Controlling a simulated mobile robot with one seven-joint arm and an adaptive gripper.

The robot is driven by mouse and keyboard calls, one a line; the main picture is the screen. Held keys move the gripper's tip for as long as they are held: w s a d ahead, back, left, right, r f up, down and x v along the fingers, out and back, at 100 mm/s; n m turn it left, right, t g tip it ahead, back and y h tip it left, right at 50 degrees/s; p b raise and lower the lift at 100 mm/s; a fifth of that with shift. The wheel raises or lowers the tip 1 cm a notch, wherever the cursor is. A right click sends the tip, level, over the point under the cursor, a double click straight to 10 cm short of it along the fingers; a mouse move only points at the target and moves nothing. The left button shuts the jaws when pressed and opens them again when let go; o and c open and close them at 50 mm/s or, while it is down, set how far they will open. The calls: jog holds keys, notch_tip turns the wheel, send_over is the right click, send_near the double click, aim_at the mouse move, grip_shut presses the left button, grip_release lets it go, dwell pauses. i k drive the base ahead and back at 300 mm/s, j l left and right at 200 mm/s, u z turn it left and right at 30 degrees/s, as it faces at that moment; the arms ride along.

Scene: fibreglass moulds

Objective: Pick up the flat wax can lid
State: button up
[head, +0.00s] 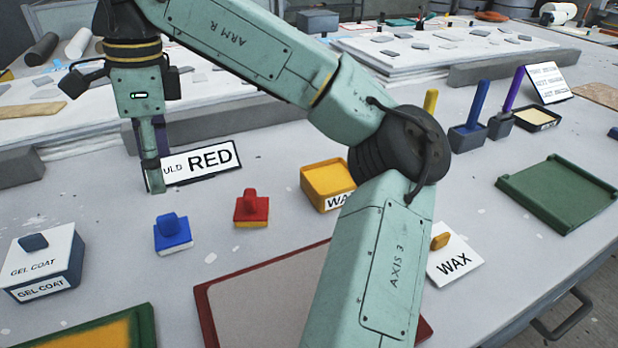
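The flat wax can lid (453,262) is a white square plate marked WAX with a yellow knob (440,241). It lies on the table right of my forearm, which covers part of its left edge. The yellow wax can (328,180) stands open further back and to the left, its label partly hidden by my arm. My gripper (154,186) points down at the left, in front of the MOULD RED sign and far from the lid. I see one finger clearly; whether it is open or shut does not show.
Near my gripper stand a blue block (172,235), a red block (251,210) and the sign (207,160). A gel coat can (45,262) is at far left. A red-rimmed tray (265,290) lies in front, a green tray (560,193) at right. Table right of the lid is clear.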

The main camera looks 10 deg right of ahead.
aim_at(449, 258)
jog(key=z, duration=1.05)
